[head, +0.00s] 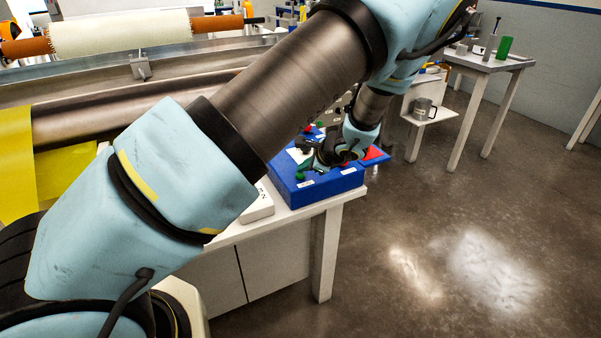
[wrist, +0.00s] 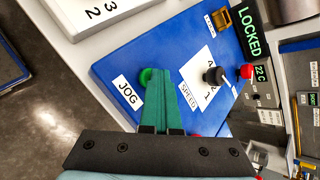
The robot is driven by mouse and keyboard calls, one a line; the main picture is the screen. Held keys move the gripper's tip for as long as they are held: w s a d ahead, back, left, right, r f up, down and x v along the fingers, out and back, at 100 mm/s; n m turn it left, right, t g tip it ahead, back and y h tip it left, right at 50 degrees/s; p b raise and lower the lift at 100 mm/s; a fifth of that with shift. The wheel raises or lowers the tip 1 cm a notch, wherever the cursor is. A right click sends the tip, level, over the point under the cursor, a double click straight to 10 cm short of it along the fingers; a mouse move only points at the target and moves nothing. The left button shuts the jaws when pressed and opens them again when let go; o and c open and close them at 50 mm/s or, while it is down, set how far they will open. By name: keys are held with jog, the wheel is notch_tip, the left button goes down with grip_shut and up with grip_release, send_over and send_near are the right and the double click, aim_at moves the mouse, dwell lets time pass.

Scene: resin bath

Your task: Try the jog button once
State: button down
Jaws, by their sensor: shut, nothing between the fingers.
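The blue control box (wrist: 185,40) has a round green button (wrist: 147,75) beside a white label reading JOG (wrist: 127,90). In the head view, the blue box (head: 318,186) sits on a white table's corner, with a small green button (head: 300,175) at its near left. My gripper (wrist: 160,74) has its teal fingers shut together and empty. Their tips overlap the right edge of the green button in the wrist view; I cannot tell whether they touch it. In the head view, my gripper (head: 318,164) is low over the box, partly hidden.
A display reads LOCKED (wrist: 251,35). A white numbered panel (wrist: 88,12) lies beside the box. Open floor (head: 450,210) is to the right.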

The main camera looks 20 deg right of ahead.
aim_at(304, 175)
jog(key=shift+r+p, duration=0.55)
jog(key=shift+r, duration=0.35)
jog(key=shift+r+p, duration=1.7)
jog(key=shift+r, duration=0.85)
jog(key=s+a+r+n+g, duration=0.1)
jog(key=a+r+n+g, duration=0.3)
jog(key=a, duration=0.6)
jog(key=a+n+g, duration=0.1)
jog(key=a+n, duration=0.5)
jog(key=a, duration=0.4)
jog(key=s+a+r+n+g+h, duration=0.1)
jog(key=s+a+r+n, duration=0.3)
jog(key=s+a+n, duration=0.2)
jog(key=s+a+r+n+g+h, duration=0.1)
jog(key=s+a+r+n, duration=0.3)
jog(key=a, duration=0.4)
jog(key=s+n, duration=0.1)
jog(key=n, duration=0.1)
jog(key=shift+s+a+n+h, duration=0.3)
jog(key=shift+s+h, duration=0.05)
jog(key=shift+h, duration=0.05)
